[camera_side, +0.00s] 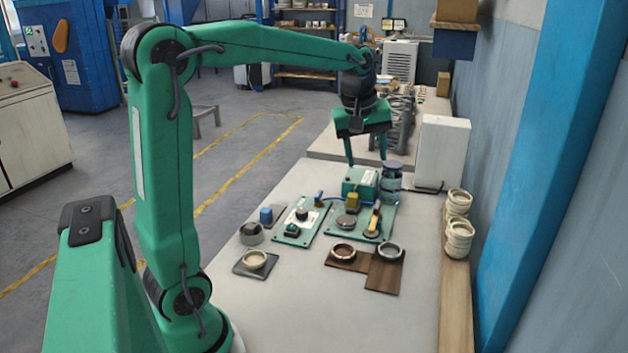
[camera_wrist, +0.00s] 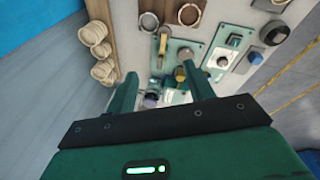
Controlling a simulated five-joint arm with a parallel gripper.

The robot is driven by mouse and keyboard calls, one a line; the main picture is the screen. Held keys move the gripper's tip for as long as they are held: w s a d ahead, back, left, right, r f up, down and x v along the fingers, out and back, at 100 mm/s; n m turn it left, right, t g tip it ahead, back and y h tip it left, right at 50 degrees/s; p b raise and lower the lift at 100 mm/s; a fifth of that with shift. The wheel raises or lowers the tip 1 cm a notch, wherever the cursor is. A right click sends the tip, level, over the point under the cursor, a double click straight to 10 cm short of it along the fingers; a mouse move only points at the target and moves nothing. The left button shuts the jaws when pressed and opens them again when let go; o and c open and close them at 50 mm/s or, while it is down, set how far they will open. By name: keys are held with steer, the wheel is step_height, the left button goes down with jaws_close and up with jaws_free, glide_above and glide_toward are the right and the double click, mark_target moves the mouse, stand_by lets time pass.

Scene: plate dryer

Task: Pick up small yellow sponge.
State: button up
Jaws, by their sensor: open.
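A small dull-yellow block (camera_side: 352,200), which looks like the sponge, stands on a green board (camera_side: 335,229) on the bench. In the wrist view a yellow piece (camera_wrist: 180,73) shows between my fingers, nearer the right one. My gripper (camera_side: 366,160) is open and empty, pointing down above the far end of the boards, behind the yellow block in the side view. It shows in the wrist view too (camera_wrist: 163,72). A second yellow item, long and narrow (camera_side: 375,216), stands on the same board beside a round brown disc. I cannot tell the material of either.
A green box (camera_side: 361,183) and a blue-grey jar (camera_side: 392,175) stand close below my fingers. A second green board (camera_side: 300,222) with knobs lies to the left. Ring-shaped dishes (camera_side: 342,252) sit on brown tiles in front. A white box (camera_side: 443,152) stands at right. The near bench is clear.

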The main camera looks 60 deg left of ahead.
steer(key=w+a+f+n+g, duration=0.2)
steer(key=w+a+f+n, duration=0.6)
steer(key=a, duration=0.3)
steer(key=n, duration=0.6)
glide_above(353, 195)
steer(key=shift+g+h, duration=0.4)
step_height(353, 195, down, 8)
steer(key=shift+w+f, duration=0.1)
steer(key=shift+w, duration=0.05)
steer(key=shift+s+f, duration=0.2)
steer(key=shift+f, duration=3.75)
steer(key=c, duration=1)
